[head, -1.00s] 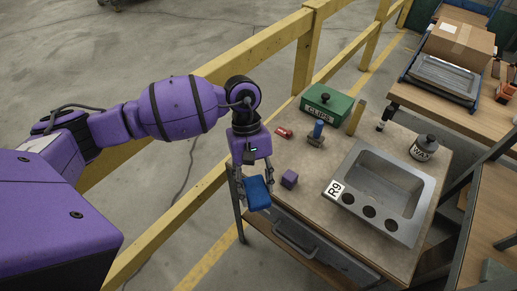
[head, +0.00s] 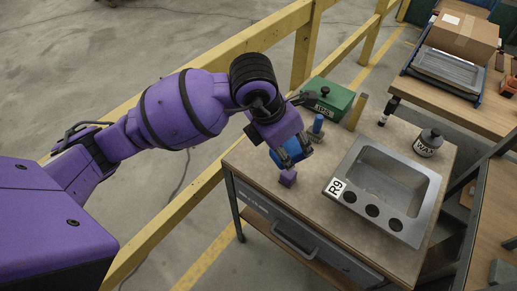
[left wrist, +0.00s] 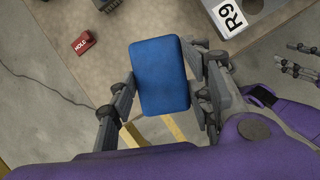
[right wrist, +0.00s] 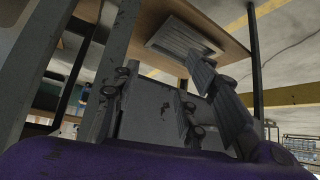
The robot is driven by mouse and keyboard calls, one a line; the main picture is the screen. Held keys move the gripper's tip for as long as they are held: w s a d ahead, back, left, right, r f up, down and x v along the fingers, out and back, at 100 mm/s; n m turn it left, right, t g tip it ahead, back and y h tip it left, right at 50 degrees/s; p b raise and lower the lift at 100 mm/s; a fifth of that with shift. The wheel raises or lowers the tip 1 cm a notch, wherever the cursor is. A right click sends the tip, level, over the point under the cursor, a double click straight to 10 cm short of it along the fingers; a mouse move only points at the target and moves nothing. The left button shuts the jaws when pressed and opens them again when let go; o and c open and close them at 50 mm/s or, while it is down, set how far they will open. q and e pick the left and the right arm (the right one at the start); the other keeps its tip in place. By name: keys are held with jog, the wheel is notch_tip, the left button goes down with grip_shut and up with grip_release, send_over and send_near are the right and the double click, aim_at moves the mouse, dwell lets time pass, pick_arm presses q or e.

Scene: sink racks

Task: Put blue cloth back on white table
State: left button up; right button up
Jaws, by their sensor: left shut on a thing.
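The blue cloth (head: 277,157), a folded, block-like pad, is held by my left gripper (head: 294,155) above the front left part of the tabletop. In the left wrist view the cloth (left wrist: 162,75) sits between both fingers, which are shut on it. The table (head: 262,190) has a beige-brown top rather than a white one. I cannot tell how high the cloth is above it.
A steel sink (head: 345,197) fills the table's right side. A red HOLD block (left wrist: 84,42) is nearby. A yellow rail (head: 205,185) borders the left.

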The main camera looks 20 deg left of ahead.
pick_arm(q)
jog(key=w+a+f, duration=0.2)
jog(key=a+f, duration=0.1)
jog(key=w+a+f, duration=0.2)
jog(key=w+a, duration=0.1)
jog(key=w+a+f, duration=0.2)
jog(key=a+f, duration=0.1)
jog(key=a, duration=0.1)
jog(key=shift+w+f, duration=0.2)
jog(key=shift+f, duration=0.15)
jog(key=shift+w+a+f, duration=0.1)
jog(key=shift+a+f, duration=0.1)
jog(key=shift+f, duration=0.05)
jog(key=shift+w+a+f, duration=0.1)
jog(key=shift+f, duration=1.6)
jog(key=shift+f, duration=0.15)
jog(key=o, duration=1.2)
